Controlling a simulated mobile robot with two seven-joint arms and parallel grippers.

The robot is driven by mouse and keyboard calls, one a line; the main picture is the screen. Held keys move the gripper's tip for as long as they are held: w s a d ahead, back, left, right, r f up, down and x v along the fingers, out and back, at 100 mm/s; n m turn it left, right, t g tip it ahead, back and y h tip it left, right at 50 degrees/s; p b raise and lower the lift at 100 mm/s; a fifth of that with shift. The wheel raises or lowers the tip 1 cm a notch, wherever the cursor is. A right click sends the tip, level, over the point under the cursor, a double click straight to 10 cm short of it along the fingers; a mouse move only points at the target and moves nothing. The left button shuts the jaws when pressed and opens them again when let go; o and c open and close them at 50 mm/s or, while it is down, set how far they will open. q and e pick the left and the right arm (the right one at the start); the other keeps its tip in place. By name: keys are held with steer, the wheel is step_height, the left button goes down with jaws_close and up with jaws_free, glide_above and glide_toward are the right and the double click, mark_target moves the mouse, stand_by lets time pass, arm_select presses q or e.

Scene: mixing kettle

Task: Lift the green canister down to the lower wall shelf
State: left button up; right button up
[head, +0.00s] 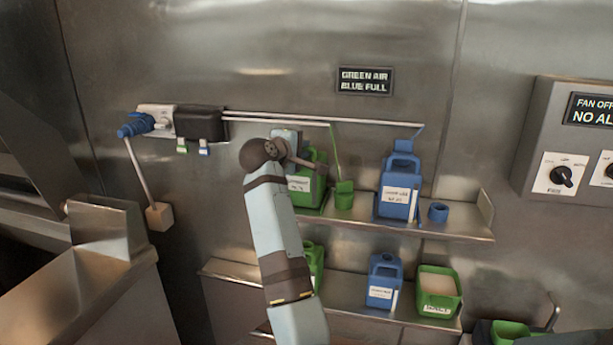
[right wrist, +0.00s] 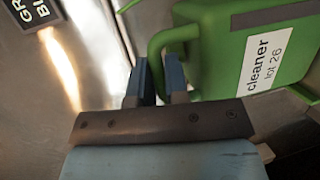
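The green canister (head: 309,185) stands on the upper wall shelf (head: 450,226), partly hidden behind my right arm. Its white label reads "cleaner lot 26" in the right wrist view, where its body (right wrist: 215,50) and loop handle fill the upper right. My right gripper (head: 293,150) is at the canister's upper part. In the right wrist view its two blue fingers (right wrist: 160,78) are close together, one on each side of the handle bar. The lower wall shelf (head: 232,270) runs below. My left gripper is not in view.
A green cup (head: 344,195), a blue canister (head: 398,190) and a blue cup (head: 438,212) share the upper shelf. The lower shelf holds another green item (head: 315,262), a blue canister (head: 383,282) and a green tub (head: 438,292). Its left end looks clear.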

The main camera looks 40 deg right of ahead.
jaws_close()
steer(key=shift+d+f, duration=0.1)
steer(key=shift+d, duration=0.05)
